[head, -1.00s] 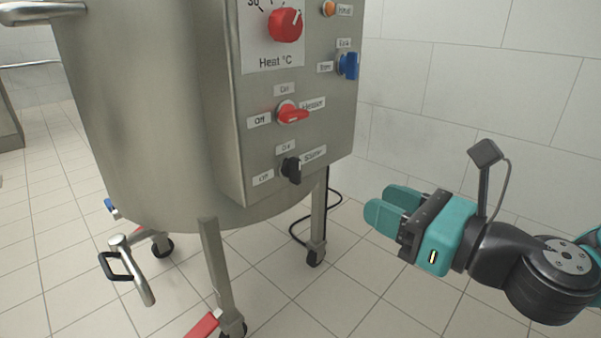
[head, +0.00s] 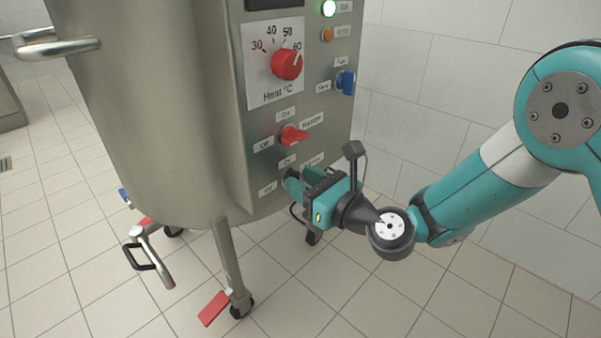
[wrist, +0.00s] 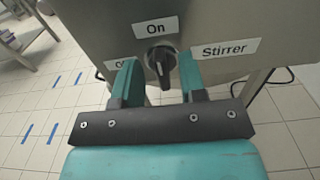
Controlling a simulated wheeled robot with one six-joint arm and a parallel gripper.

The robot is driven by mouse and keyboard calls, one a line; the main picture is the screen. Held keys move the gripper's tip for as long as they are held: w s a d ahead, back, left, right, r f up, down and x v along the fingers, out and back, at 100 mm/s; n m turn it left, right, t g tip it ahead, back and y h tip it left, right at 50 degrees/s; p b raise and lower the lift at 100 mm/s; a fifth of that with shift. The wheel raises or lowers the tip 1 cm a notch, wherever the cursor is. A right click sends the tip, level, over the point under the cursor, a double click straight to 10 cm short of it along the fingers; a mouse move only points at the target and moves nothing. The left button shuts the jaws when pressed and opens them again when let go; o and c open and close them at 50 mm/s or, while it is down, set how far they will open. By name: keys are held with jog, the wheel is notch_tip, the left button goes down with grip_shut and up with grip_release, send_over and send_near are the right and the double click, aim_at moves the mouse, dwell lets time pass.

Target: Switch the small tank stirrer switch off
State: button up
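The stirrer switch (wrist: 160,63) is a small black knob with a raised grip bar. In the wrist view the bar stands roughly upright, in line with the "On" label (wrist: 156,27) above it. The "Off" label (wrist: 116,64) is partly hidden behind my left finger, and the "Stirrer" label (wrist: 224,48) is at the right. My gripper (wrist: 158,66) is open, with one teal finger on each side of the knob and a gap on both sides. In the head view my gripper (head: 300,182) is at the panel's lower part and hides the knob.
The red heater switch (head: 292,135) sits just above my gripper. Higher are the red heat dial (head: 287,64) and a blue switch (head: 346,82). The steel tank (head: 150,110) stands on wheeled legs. Right of it is open floor before the tiled wall.

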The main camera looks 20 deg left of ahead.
jog(key=shift+w+a, duration=0.25)
jog(key=shift+a, duration=0.3)
grip_shut()
